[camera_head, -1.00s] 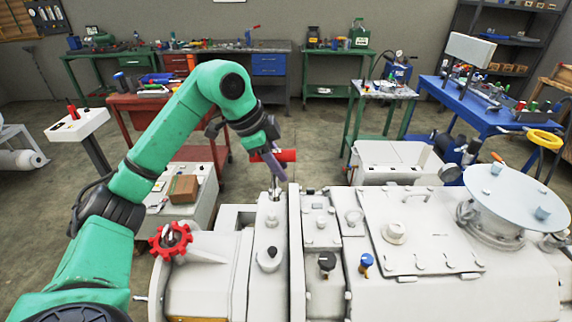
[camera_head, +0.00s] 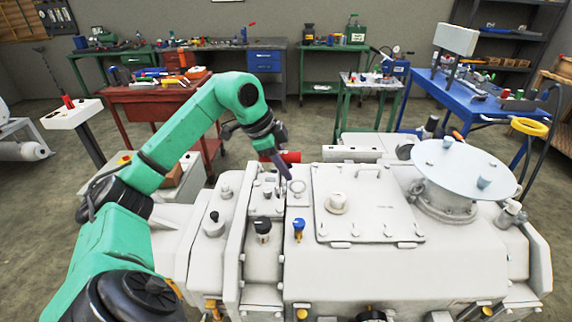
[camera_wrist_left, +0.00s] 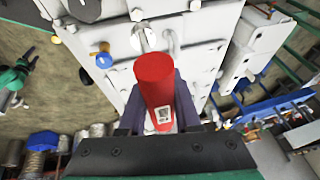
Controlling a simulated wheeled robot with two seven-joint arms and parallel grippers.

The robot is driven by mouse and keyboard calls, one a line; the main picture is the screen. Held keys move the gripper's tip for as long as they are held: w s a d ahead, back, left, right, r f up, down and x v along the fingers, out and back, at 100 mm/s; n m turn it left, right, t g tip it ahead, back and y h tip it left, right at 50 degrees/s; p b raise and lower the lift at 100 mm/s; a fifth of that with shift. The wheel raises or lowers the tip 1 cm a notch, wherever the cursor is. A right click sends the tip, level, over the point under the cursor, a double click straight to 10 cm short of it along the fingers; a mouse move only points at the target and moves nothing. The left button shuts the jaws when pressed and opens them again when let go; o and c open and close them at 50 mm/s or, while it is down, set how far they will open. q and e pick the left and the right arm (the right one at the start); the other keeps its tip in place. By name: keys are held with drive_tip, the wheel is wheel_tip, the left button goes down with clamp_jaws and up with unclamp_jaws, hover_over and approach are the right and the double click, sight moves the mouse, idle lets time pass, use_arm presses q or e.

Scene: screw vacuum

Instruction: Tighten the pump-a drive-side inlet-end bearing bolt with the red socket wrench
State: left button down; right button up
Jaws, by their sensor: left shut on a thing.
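The red socket wrench (camera_head: 291,157) is in my left gripper (camera_head: 280,163), above the white pump machine (camera_head: 300,260). In the left wrist view the red handle (camera_wrist_left: 155,82) stands between the two dark fingers of my left gripper (camera_wrist_left: 158,112), which are shut on it. Beyond the handle, bright metal parts show near the white machine top. I cannot tell whether the socket touches the machine or a bolt. The bearing bolt itself cannot be made out. My right gripper is not in view.
Close to the gripper on the machine top are a blue-capped knob (camera_head: 299,227), a black-capped knob (camera_head: 263,228) and a raised cover plate (camera_head: 345,185). A large round disc (camera_head: 463,172) stands at the right. A red cart (camera_head: 140,95) is behind my left arm.

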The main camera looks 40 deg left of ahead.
sight(284, 188)
use_arm(q)
drive_tip(key=f+b, duration=0.3)
drive_tip(key=f, duration=0.1)
drive_tip(key=shift+a, duration=0.3)
drive_tip(key=shift+d+f+b, duration=0.1)
drive_tip(key=shift+f+b, duration=0.25)
drive_tip(key=shift+f, duration=0.15)
idle(0.3)
drive_tip(key=shift+f+b, duration=0.45)
drive_tip(key=shift+f, duration=0.2)
idle(0.4)
